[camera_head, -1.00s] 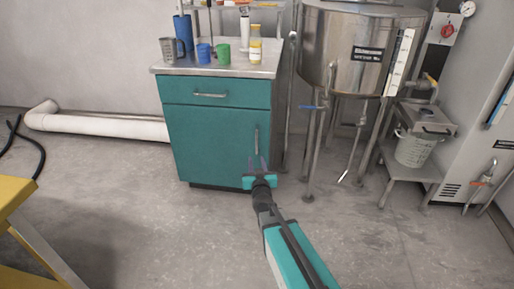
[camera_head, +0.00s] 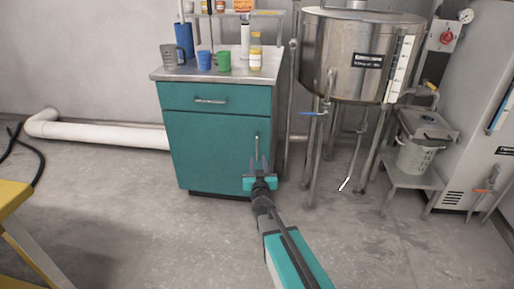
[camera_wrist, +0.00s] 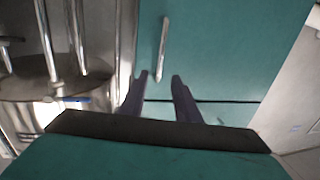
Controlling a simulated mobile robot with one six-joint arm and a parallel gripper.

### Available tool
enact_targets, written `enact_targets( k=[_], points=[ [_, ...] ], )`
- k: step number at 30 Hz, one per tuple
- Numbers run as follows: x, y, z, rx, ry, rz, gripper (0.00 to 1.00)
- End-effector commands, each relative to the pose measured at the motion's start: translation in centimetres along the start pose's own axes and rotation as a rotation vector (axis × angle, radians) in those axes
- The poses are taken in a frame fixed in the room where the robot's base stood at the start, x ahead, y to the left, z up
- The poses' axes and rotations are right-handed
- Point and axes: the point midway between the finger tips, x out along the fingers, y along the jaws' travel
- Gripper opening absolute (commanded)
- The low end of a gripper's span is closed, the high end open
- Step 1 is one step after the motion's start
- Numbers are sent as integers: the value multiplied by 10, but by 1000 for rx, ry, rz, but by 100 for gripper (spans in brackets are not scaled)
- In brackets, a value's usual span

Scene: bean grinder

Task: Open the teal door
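The teal door (camera_head: 212,155) is the front of a low cabinet, below a teal drawer (camera_head: 185,97), and looks closed. Its vertical metal handle (camera_head: 257,141) is near the door's right edge. My gripper (camera_head: 258,161) is in front of the door at the handle's lower part. In the wrist view the cabinet appears upside down. There the dark fingers of my gripper (camera_wrist: 159,77) are apart, and one end of the handle (camera_wrist: 163,45) lines up between their tips. I cannot tell whether the fingers reach around the handle or stay short of it.
A steel tank (camera_head: 350,60) on legs stands close to the cabinet's right, with a blue-handled valve (camera_head: 308,113). Cups and bottles stand on the cabinet top (camera_head: 170,74). A yellow table (camera_head: 12,195) is at the left. The floor (camera_head: 150,235) before the cabinet is clear.

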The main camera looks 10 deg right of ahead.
Motion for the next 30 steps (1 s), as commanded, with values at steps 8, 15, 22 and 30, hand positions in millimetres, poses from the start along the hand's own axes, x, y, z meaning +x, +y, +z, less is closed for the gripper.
enact_targets(
  k=[8,15,22,30],
  points=[
    [29,0,2,1,0,1,29],
    [51,0,2,1,0,1,29],
    [72,0,1,0,0,0,29],
    [97,0,2,0,0,0,29]
  ],
)
